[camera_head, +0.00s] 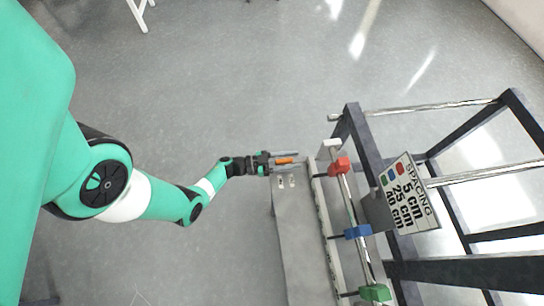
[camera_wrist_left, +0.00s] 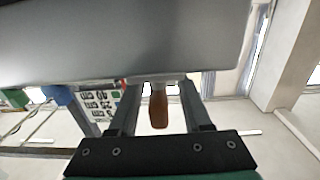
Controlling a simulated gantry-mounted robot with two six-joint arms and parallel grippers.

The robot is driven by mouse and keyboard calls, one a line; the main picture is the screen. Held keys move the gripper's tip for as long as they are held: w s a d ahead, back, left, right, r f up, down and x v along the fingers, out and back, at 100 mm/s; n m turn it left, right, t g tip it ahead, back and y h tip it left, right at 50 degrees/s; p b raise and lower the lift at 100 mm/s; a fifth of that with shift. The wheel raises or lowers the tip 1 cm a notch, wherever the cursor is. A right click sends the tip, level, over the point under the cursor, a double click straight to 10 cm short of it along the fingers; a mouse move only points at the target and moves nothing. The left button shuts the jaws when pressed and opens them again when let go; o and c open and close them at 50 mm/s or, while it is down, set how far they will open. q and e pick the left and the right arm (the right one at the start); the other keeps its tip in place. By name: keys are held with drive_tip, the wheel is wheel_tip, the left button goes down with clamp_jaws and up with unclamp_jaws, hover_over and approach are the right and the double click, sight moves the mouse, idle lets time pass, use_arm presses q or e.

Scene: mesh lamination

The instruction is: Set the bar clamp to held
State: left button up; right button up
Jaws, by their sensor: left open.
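In the left wrist view the handle (camera_wrist_left: 158,108) hangs from the edge of a wide grey surface (camera_wrist_left: 120,40). My left gripper (camera_head: 297,161) is open, with one finger on each side of the handle. In the left wrist view its fingers (camera_wrist_left: 160,88) stand apart, with visible gaps beside the handle. Most of the clamp beyond the handle is hidden. My right gripper is not in view.
A dark frame (camera_head: 364,145) with metal rods stands at the right. Red (camera_head: 339,166), blue (camera_head: 358,231) and green (camera_head: 375,293) blocks sit along a rod beside a SPACING sign (camera_head: 408,192). A grey panel (camera_head: 300,240) lies below my gripper.

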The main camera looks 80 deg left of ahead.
use_arm(q)
drive_tip(key=s, duration=1.1)
drive_tip(key=shift+a+p, duration=0.35)
drive_tip(key=shift+p, duration=0.1)
